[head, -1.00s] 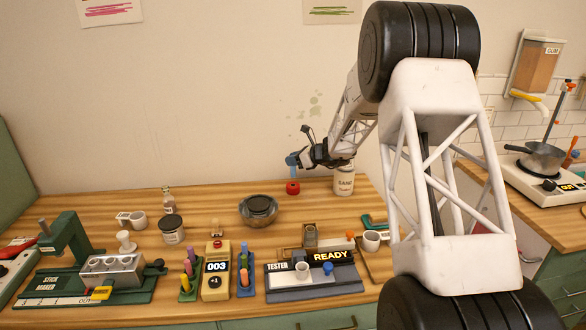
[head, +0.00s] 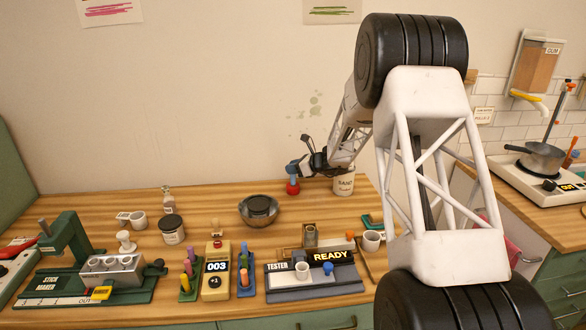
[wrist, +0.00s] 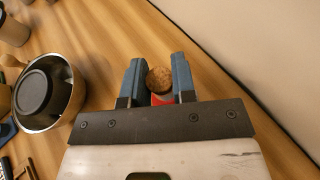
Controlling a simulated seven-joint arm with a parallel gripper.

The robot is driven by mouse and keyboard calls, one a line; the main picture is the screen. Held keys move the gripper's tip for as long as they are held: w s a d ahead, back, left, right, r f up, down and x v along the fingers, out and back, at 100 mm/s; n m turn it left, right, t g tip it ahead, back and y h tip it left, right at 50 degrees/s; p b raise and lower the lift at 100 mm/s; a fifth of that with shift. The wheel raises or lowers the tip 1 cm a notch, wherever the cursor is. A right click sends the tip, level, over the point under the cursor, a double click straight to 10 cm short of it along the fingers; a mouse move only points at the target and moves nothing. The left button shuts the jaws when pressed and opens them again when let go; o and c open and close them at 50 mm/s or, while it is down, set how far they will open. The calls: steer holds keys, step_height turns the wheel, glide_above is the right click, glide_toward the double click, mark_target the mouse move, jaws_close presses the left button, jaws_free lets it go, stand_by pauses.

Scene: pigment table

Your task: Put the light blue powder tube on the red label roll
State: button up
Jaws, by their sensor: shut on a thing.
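My gripper (head: 293,168) is low over the red label roll (head: 292,188) at the back of the wooden table. It is shut on the light blue powder tube (head: 292,180), which is upright, with its lower part showing just above the roll. In the wrist view the tube's brown cork top (wrist: 159,79) sits between the two blue fingers (wrist: 159,70). Red of the roll (wrist: 162,99) shows beside and below the cork. I cannot tell whether the tube's foot touches the roll.
A white jar (head: 344,184) stands close to the right of the roll. A metal bowl with a dark lid (head: 259,211) is to its front left. The tester (head: 310,276) and stick maker (head: 95,270) are nearer the front edge. The wall is close behind.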

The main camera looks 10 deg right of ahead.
steer(key=shift+f, duration=0.1)
steer(key=o, duration=0.9)
steer(key=shift+d+r, duration=0.1)
steer(key=shift+r, duration=0.1)
steer(key=shift+s+d+r, duration=0.3)
steer(key=shift+s+d, duration=0.1)
steer(key=shift+d, duration=0.15)
steer(key=v, duration=1)
steer(key=shift+s+d, duration=0.1)
steer(key=shift+r, duration=0.1)
